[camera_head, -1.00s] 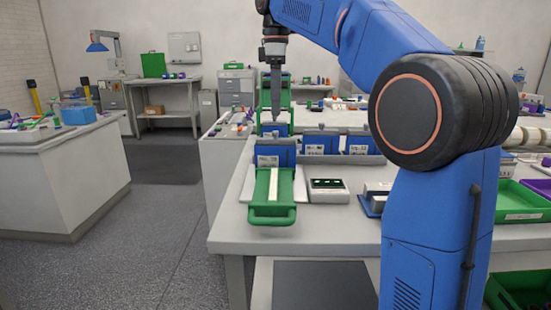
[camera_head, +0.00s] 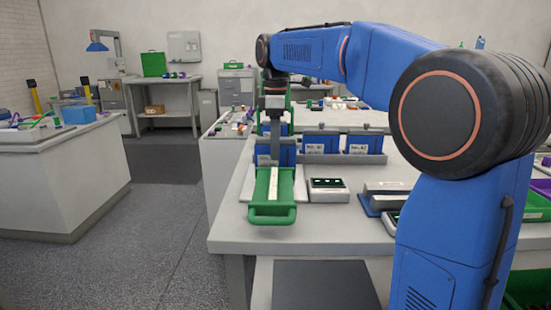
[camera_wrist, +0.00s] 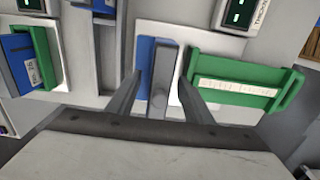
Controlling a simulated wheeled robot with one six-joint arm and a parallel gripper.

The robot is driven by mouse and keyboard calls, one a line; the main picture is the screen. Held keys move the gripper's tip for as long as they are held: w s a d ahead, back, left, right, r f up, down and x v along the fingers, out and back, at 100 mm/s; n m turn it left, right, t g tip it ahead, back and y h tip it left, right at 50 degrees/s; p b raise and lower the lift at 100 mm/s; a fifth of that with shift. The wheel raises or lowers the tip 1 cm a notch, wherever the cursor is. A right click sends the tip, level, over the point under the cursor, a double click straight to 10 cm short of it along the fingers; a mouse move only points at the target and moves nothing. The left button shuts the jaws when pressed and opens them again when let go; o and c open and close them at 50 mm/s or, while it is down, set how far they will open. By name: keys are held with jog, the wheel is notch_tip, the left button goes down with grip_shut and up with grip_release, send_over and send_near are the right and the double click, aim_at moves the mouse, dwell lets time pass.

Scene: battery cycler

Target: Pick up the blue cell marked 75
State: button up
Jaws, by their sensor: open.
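Several blue cells with white labels stand on the bench, and the label numbers are too small to read. The front-left blue cell (camera_head: 288,155) stands just behind the green tray (camera_head: 270,212). My gripper (camera_head: 275,158) points down at this cell and partly hides it. In the wrist view the open fingers (camera_wrist: 159,88) straddle a blue cell (camera_wrist: 146,58) with a grey top tab. I cannot tell whether the fingers touch it. The green tray (camera_wrist: 235,70) lies right of the fingers there.
Two more blue cells (camera_head: 320,142) (camera_head: 365,143) stand in a grey rack to the right. A small device with a dark display (camera_head: 327,188) sits beside the green tray. Another blue cell in a green holder (camera_wrist: 25,60) shows at the wrist view's left.

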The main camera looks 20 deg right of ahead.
jog(key=shift+f, duration=0.5)
grip_shut()
jog(key=shift+r, duration=0.15)
